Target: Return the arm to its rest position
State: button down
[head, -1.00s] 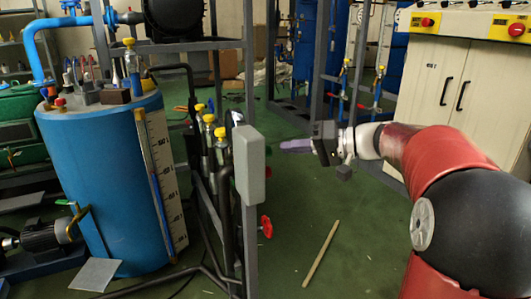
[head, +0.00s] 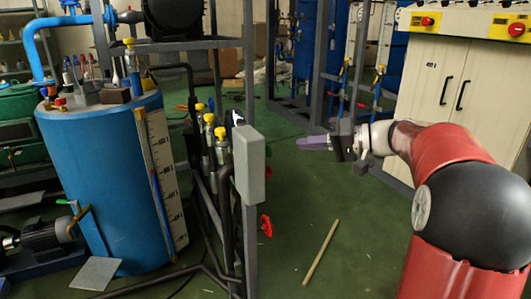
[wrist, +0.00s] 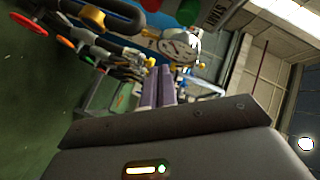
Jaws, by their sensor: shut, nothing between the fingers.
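My red and black arm reaches in from the right of the head view. My gripper (head: 314,142) points left over the green floor, its purple fingers together and empty. In the wrist view the two purple fingers of my gripper (wrist: 158,88) lie side by side with nothing between them. In the head view the gripper is apart from the pipe frame on its left and from the cream cabinet behind it.
A grey box (head: 249,165) sits on the frame post left of my gripper. A blue tank (head: 110,190) stands farther left. The cream cabinet (head: 437,85) is behind my arm. A gauge (wrist: 178,45) shows in the wrist view.

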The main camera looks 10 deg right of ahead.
jog(key=s+a, duration=0.1)
jog(key=s+a+f+g+h, duration=0.1)
jog(key=s+a, duration=0.1)
jog(key=s+a+f+h, duration=0.1)
jog(key=s+a, duration=0.1)
jog(key=shift+s+m+g, duration=0.2)
jog(key=shift+m+g, duration=0.1)
jog(key=shift+g, duration=0.1)
jog(key=s+d+f+h, duration=0.1)
jog(key=s+f+h, duration=0.4)
jog(key=s, duration=0.6)
jog(key=s+f+h+p, duration=0.1)
jog(key=s+f+h, duration=0.5)
jog(key=s, duration=0.6)
jog(key=shift+s+d+f+m+t+h, duration=0.2)
jog(key=shift+d+m+t+h, duration=0.1)
jog(key=shift+d+h, duration=0.1)
